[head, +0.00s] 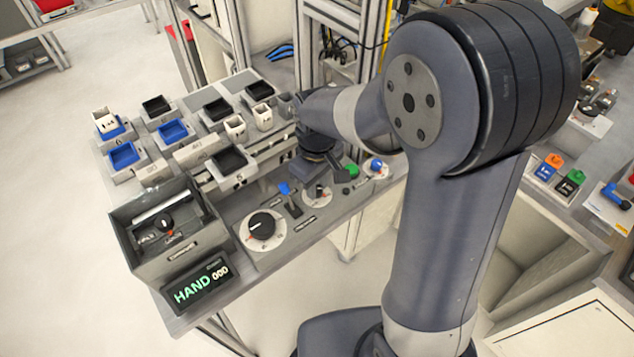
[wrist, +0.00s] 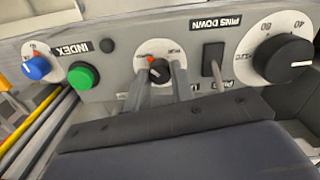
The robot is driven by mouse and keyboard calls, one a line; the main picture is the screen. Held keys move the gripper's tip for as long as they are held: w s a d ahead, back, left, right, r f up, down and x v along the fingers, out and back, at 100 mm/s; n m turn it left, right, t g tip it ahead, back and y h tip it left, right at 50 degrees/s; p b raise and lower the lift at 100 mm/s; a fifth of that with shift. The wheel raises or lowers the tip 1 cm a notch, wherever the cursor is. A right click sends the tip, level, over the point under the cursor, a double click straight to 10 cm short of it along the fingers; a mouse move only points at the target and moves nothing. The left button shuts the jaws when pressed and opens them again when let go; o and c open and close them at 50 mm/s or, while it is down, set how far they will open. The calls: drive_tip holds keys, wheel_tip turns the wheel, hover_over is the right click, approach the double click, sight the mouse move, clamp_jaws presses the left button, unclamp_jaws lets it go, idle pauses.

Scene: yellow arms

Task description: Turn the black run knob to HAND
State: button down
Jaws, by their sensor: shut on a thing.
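The black run knob (wrist: 160,71) sits on a round white dial in the wrist view, its red-orange mark pointing up and slightly left. In the head view the knob (head: 318,193) is small and partly covered by my wrist. My gripper (wrist: 162,78) is shut on the knob, one grey finger on each side. The small dial lettering is too blurred to read. The display (head: 195,284) at the panel's front left reads HAND 000 in lit characters.
A green INDEX button (wrist: 83,76) and blue knob (wrist: 37,68) lie left of the run knob in the wrist view. The PINS DOWN lever (wrist: 213,62) and large black dial knob (wrist: 283,58) are to its right. An open grey box (head: 167,230) stands behind the display.

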idle(0.4)
drive_tip(key=c, duration=1.2)
unclamp_jaws()
drive_tip(key=shift+r, duration=0.1)
wheel_tip(320, 180, up, 11)
drive_tip(key=shift+f, duration=0.2)
wheel_tip(320, 180, down, 11)
drive_tip(key=shift+r, duration=0.1)
